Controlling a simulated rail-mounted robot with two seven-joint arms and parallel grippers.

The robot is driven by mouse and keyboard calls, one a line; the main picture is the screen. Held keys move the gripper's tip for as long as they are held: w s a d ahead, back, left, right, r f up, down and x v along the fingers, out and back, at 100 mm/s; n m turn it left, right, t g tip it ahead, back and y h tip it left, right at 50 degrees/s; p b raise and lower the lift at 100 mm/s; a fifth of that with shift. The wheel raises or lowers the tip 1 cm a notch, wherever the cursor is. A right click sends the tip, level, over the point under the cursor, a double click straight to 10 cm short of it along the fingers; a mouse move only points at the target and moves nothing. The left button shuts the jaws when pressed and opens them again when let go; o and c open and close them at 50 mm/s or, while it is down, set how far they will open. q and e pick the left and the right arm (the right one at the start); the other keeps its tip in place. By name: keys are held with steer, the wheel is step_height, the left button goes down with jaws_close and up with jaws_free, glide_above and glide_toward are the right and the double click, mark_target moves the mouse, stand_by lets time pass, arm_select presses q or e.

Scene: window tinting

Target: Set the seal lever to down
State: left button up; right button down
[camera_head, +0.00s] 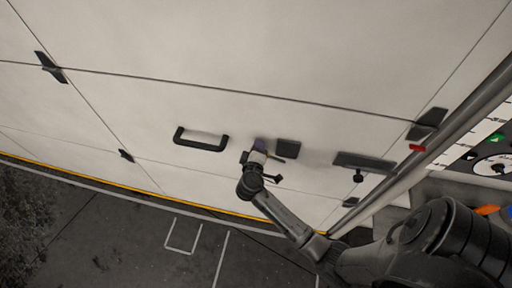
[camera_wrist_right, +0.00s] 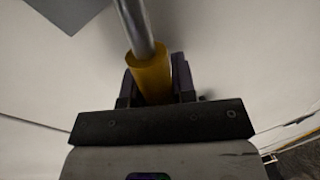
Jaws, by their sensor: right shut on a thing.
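The seal lever looks to be the metal rod with a yellow grip (camera_wrist_right: 151,75) in the right wrist view. My right gripper (camera_wrist_right: 157,82) is shut on the yellow grip, with a dark finger on each side of it. The rod runs up and out of the top of that view, so its far end is hidden. In the head view my right gripper (camera_head: 259,153) is at the pale panel, just left of a dark square plate (camera_head: 288,148). The lever cannot be made out clearly there. My left gripper is not in view.
A black pull handle (camera_head: 201,142) sits on the pale panel left of my gripper. A dark bar with a knob (camera_head: 364,162) is to the right, near a small red piece (camera_head: 417,148). Dark floor (camera_head: 120,230) with pale lines lies below the panel's yellow edge.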

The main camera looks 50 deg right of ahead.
steer(key=shift+f, duration=0.2)
steer(key=c, duration=0.9)
jaws_free()
steer(key=shift+r, duration=0.1)
steer(key=shift+a, duration=0.1)
steer(key=shift+p+v, duration=0.9)
steer(key=shift+v, duration=5.95)
steer(key=shift+r, duration=0.1)
